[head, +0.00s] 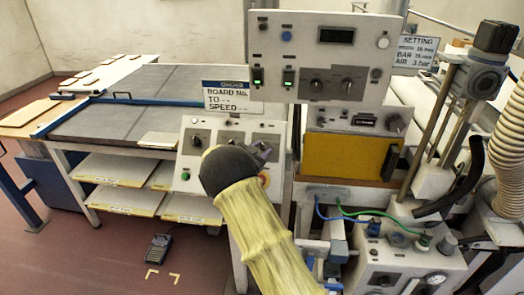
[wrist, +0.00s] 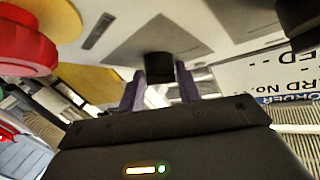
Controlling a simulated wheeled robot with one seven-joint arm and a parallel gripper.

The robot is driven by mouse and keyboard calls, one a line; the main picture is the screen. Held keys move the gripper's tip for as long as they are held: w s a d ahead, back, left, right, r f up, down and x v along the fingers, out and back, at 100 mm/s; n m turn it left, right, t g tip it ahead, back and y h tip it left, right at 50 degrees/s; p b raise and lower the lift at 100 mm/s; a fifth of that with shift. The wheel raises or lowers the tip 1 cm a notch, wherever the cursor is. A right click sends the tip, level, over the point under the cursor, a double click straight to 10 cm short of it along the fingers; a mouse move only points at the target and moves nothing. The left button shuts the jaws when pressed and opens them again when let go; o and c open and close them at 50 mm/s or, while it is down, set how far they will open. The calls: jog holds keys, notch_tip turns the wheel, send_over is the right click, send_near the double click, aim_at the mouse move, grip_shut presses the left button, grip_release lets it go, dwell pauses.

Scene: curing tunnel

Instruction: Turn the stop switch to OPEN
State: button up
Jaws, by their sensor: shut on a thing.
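In the wrist view a black switch knob (wrist: 160,68) stands on a grey plate on the pale control panel (wrist: 215,25). The purple fingers of my gripper (wrist: 160,92) are on both sides of it, shut on it. In the head view my gripper (head: 262,152) is at the right part of the sloped control panel (head: 183,157). My wrist and fingers hide the held knob there. No OPEN marking can be read, so I cannot tell the switch's position.
A red button (wrist: 25,40) on a yellow surround is close to my gripper. Another black knob (head: 196,142) is at the panel's left. An upper control box (head: 320,55) rises above the panel. Hoses and posts crowd the right.

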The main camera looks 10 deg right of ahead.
jog(key=m+g, duration=0.1)
jog(key=m+g+p, duration=0.1)
jog(key=m, duration=0.1)
jog(key=m+g+h, duration=0.1)
jog(key=m, duration=0.1)
jog(key=shift+w+a+r+g, duration=0.2)
jog(key=shift+w+r+g, duration=0.05)
jog(key=shift+g, duration=0.15)
jog(key=o, duration=1)
jog(key=shift+c, duration=0.2)
jog(key=shift+a, duration=0.1)
jog(key=shift+s+a, duration=0.2)
jog(key=b+v, duration=0.3)
jog(key=v, duration=1.3)
jog(key=shift+a, duration=0.35)
